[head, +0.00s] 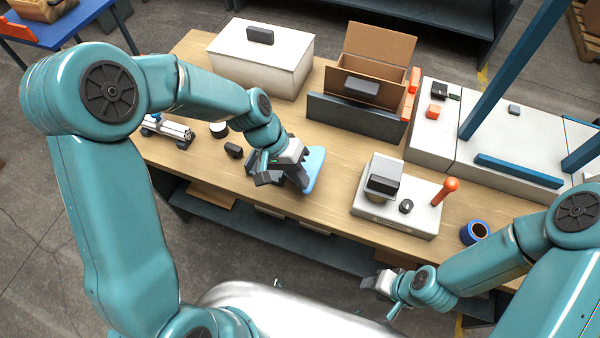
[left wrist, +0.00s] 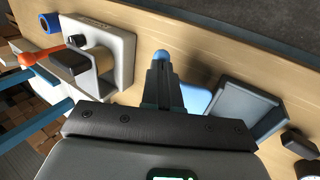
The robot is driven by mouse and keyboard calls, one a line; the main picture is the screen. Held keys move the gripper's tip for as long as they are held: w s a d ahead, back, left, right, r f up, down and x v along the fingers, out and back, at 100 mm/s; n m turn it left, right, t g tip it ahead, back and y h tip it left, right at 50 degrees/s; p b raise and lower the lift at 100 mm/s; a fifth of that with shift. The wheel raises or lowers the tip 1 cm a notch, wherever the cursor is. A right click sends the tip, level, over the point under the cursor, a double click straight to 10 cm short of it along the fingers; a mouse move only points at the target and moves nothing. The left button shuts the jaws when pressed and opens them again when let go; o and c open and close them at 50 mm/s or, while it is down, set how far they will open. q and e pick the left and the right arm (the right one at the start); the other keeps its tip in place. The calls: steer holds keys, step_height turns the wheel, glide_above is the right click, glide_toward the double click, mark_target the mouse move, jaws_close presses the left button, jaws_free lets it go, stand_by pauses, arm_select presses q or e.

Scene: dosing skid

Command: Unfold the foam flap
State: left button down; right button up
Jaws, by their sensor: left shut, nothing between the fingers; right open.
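A light blue piece, which looks like the foam flap (head: 316,168), lies on the bench at the right side of my left gripper (head: 303,183). The gripper and its wrist cover much of it. In the left wrist view, blue shows beyond the fingertips and beside the fingers as part of the foam flap (left wrist: 196,100). My left gripper (left wrist: 162,70) is shut and empty, low over the foam; I cannot tell whether it touches. A dark grey angular object (left wrist: 237,112) stands beside it. My right gripper (head: 382,285) is open and empty, in front of the bench.
A grey device (head: 400,205) with an orange-knobbed lever (head: 447,188) stands to the right. Behind are a white box (head: 262,62) and an open cardboard box (head: 378,58). A blue roll (head: 474,232) lies near the front edge. Small parts (head: 168,130) lie left. Bench between flap and device is clear.

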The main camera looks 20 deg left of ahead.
arm_select(q)
steer(key=shift+d+f, duration=0.15)
stand_by(0.3)
steer(key=b+x, duration=0.2)
steer(key=b, duration=0.1)
steer(key=b+x, duration=0.3)
steer(key=shift+d, duration=0.4)
stand_by(0.5)
